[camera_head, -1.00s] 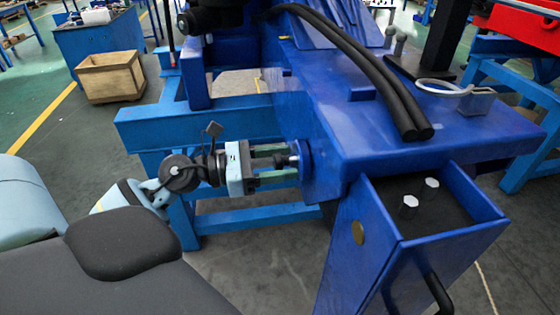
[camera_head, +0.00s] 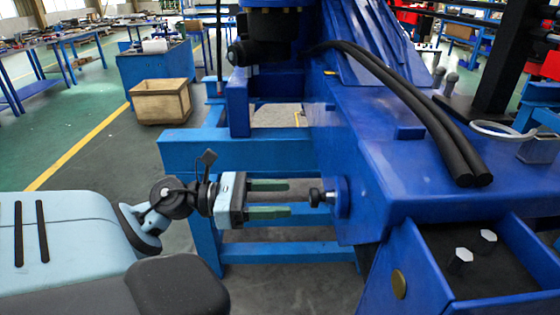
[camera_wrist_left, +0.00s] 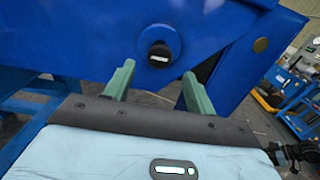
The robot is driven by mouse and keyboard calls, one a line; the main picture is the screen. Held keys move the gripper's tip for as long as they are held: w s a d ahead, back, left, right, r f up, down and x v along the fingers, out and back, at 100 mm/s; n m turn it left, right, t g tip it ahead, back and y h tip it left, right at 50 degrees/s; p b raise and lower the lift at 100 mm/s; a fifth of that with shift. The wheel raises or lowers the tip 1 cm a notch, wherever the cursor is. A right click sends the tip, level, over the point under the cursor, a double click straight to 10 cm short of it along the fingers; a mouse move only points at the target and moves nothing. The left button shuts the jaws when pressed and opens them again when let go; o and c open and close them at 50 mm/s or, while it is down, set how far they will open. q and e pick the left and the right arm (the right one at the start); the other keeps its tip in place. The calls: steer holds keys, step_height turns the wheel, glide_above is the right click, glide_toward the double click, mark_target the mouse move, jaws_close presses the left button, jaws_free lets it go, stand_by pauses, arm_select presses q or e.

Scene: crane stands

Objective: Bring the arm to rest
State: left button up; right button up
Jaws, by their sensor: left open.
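My left gripper (camera_head: 291,198) is open, its two green fingers pointing right toward the blue crane stand (camera_head: 372,150). A black knob (camera_head: 316,197) on a round blue boss (camera_head: 342,197) sticks out of the stand's side, just beyond the fingertips. In the left wrist view the open fingers (camera_wrist_left: 158,74) stand to either side, with nothing between them, and the knob (camera_wrist_left: 159,54) is ahead on the blue face. My right gripper is not in view.
Blue frame beams (camera_head: 235,152) run behind and below my left gripper. Two black hoses (camera_head: 410,105) lie over the stand's top. A wooden crate (camera_head: 160,102) stands on the floor at the back left. The floor between the crate and my arm is clear.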

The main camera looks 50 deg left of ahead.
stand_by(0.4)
arm_select(q)
steer(key=s+f+n+t+y+p, duration=0.25)
steer(key=f+n+y, duration=0.35)
steer(key=n, duration=0.8)
steer(key=s+f+n+t+y+p, duration=0.1)
steer(key=s+f+n+y+p, duration=0.25)
steer(key=f+n, duration=0.65)
steer(key=s+d+f+n+g+p, duration=0.2)
steer(key=s+d+f+n+g, duration=0.2)
steer(key=s+d+f+n, duration=0.2)
steer(key=s+d+f+n+g+p, duration=0.2)
steer(key=s+d+f+n+g, duration=0.2)
steer(key=s+d+n, duration=0.5)
step_height(320, 180, down, 2)
steer(key=s+n, duration=0.2)
steer(key=n, duration=0.1)
steer(key=shift+s, duration=0.2)
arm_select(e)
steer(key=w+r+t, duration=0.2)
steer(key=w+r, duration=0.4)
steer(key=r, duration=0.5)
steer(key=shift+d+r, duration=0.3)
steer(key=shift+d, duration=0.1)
